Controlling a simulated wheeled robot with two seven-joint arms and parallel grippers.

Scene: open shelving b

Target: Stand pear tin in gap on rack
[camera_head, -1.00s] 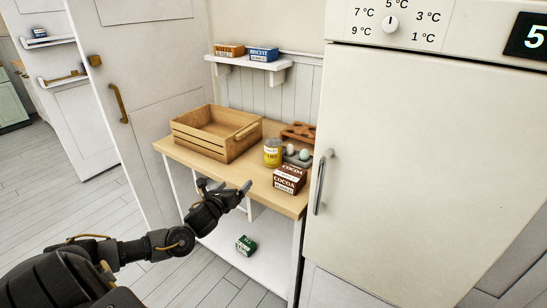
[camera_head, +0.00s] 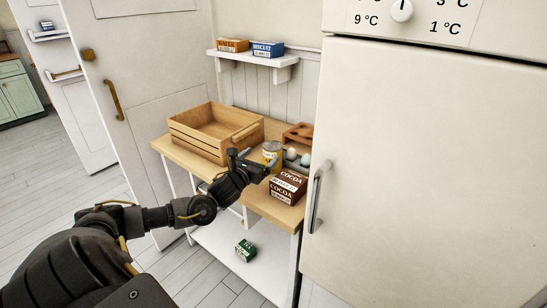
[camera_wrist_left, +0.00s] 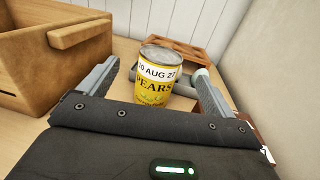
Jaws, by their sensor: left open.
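The pear tin (camera_head: 272,150) is a yellow tin with a white band and grey lid, upright on the wooden tabletop. In the left wrist view the tin (camera_wrist_left: 155,82) reads PEARS and stands ahead, between the two fingers. My left gripper (camera_head: 253,160) is open and close to the tin, with the fingers on either side in the left wrist view (camera_wrist_left: 152,90). The gripper hides the tin's lower part in the head view. A small wall rack (camera_head: 270,58) holds an orange box (camera_head: 234,45) and a blue biscuit box (camera_head: 268,49). My right gripper is not in view.
A wooden crate (camera_head: 196,148) stands left of the tin. A cocoa box (camera_head: 286,187) is at the front right, and an egg holder (camera_head: 303,159) is behind it. A green tea box (camera_head: 245,250) lies on the lower shelf. The fridge (camera_head: 420,190) closes off the right side.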

